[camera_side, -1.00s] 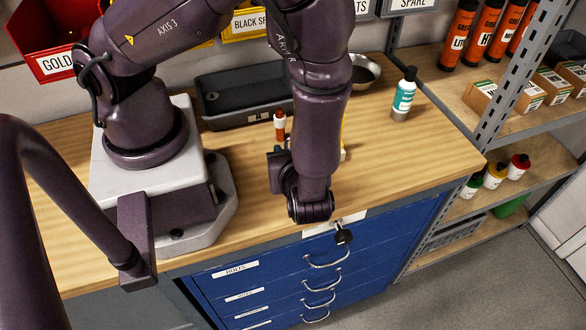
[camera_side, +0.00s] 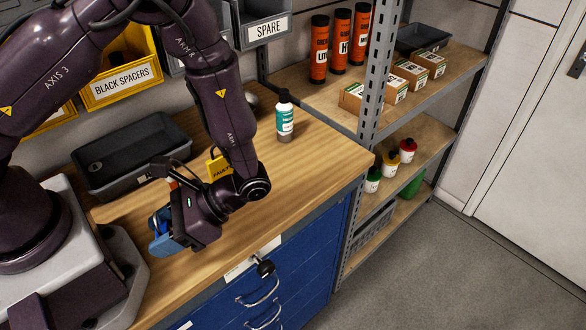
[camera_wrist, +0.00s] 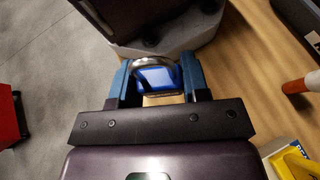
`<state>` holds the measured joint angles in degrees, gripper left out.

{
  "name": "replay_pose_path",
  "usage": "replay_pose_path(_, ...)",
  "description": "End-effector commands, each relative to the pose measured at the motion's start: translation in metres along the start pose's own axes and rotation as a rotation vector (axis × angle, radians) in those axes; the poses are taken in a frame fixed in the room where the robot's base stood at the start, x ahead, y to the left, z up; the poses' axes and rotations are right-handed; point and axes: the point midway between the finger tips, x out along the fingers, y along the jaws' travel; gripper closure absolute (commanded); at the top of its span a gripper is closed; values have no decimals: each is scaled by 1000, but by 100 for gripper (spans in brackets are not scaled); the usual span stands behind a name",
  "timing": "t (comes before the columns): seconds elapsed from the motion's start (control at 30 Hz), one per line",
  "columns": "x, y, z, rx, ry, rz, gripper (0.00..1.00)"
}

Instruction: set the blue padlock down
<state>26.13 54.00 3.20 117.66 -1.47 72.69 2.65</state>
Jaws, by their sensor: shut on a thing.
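The blue padlock (camera_wrist: 158,80), with its silver shackle, sits between the two blue fingers of my gripper (camera_wrist: 158,70) in the wrist view. My gripper is shut on it. In the side view my gripper (camera_side: 165,232) is low over the wooden bench top (camera_side: 310,150), its fingers pointing left toward my base. The padlock cannot be told apart from the blue fingers there. I cannot tell whether it touches the bench.
A dark tray (camera_side: 132,152) lies behind my gripper. A yellow labelled object (camera_side: 218,168) and an orange-red upright item (camera_wrist: 298,86) are close by. A teal-labelled bottle (camera_side: 285,118) stands farther right. The bench is clear toward its right front.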

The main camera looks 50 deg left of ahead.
Motion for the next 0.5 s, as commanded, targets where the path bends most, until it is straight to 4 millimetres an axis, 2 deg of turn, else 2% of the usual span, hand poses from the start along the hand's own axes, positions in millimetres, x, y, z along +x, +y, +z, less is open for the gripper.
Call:
replay_pose_path(0.03,-4,7,-6,-64,0,137,83)
replay_pose_path(0.13,-18,22,-18,-191,-1,398,83)
replay_pose_path(0.27,-49,32,-37,-353,1,735,83)
replay_pose_path(0.37,-78,32,-51,-475,0,986,83)
replay_pose_path(0.5,-123,19,-70,-633,2,1313,83)
